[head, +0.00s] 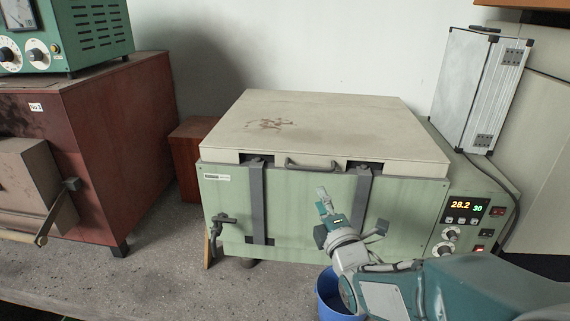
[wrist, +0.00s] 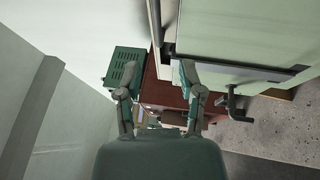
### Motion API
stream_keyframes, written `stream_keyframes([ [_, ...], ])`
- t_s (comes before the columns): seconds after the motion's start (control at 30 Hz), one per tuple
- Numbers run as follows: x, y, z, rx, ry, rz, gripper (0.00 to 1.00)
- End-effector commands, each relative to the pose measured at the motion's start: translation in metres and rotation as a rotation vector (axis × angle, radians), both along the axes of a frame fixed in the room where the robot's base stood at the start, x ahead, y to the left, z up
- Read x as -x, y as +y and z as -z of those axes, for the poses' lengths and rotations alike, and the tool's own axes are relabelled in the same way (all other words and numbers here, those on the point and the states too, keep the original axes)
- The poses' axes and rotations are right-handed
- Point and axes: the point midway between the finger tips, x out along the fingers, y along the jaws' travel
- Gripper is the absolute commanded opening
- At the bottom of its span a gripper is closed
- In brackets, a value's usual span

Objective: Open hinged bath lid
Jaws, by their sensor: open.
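The bath (head: 285,205) is a pale green box with a flat beige lid (head: 330,125), which lies shut on top. A small dark handle (head: 313,165) sits at the middle of the lid's front edge, between two dark vertical straps (head: 257,205). My gripper (head: 326,200) is in front of the bath's front panel, below and slightly right of the handle, apart from it. In the wrist view my gripper (wrist: 158,82) is open with nothing between the fingers, and the bath's green front panel (wrist: 245,35) fills the upper right.
A control panel with a lit display (head: 466,207) is at the bath's right. A blue bucket (head: 338,298) is below my arm. A silver case (head: 480,90) stands behind right. A red-brown cabinet (head: 120,150) bearing a green instrument (head: 92,35) is at left. Bare concrete (head: 170,270) lies front left.

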Motion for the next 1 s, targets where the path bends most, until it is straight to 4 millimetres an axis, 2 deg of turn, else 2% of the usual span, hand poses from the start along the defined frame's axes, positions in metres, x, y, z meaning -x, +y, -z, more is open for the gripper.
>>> stream_keyframes([
  [0.13, -0.014, 0.004, -0.003, 0.001, -0.003, 0.001, 0.50],
  [0.43, -0.065, 0.039, -0.009, 0.013, 0.000, -0.001, 0.50],
  [0.6, -0.088, 0.045, -0.014, 0.010, 0.000, 0.000, 0.50],
  [0.77, -0.098, 0.043, -0.017, 0.005, 0.000, 0.002, 0.50],
  [1.0, -0.099, 0.047, -0.017, 0.007, 0.000, 0.001, 0.50],
])
